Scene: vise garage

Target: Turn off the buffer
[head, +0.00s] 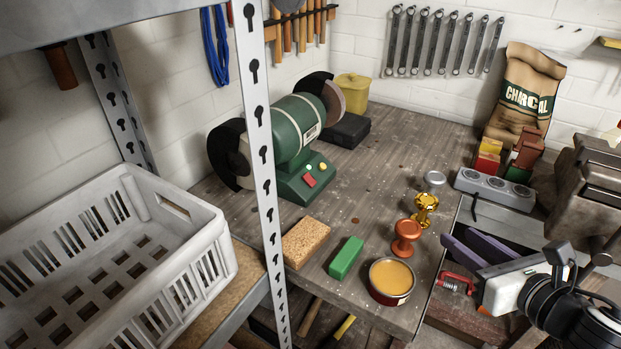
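The buffer (297,128) is a green bench machine with a dark wheel guard at each end, standing on the wooden workbench behind a perforated shelf post. The post passes just left of the base; the switch is in plain view. My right gripper (458,236) is at the lower right, over the bench's right edge, well apart from the buffer. Its two purple-grey fingers are spread with nothing visible between them. My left gripper is not in view.
A tan block (306,241), a green bar (346,258), an orange tin (391,279), a red spool-shaped piece (406,238) and a gold piece (425,209) lie at the bench front. A power strip (494,186) is right. A white crate (205,262) fills the left.

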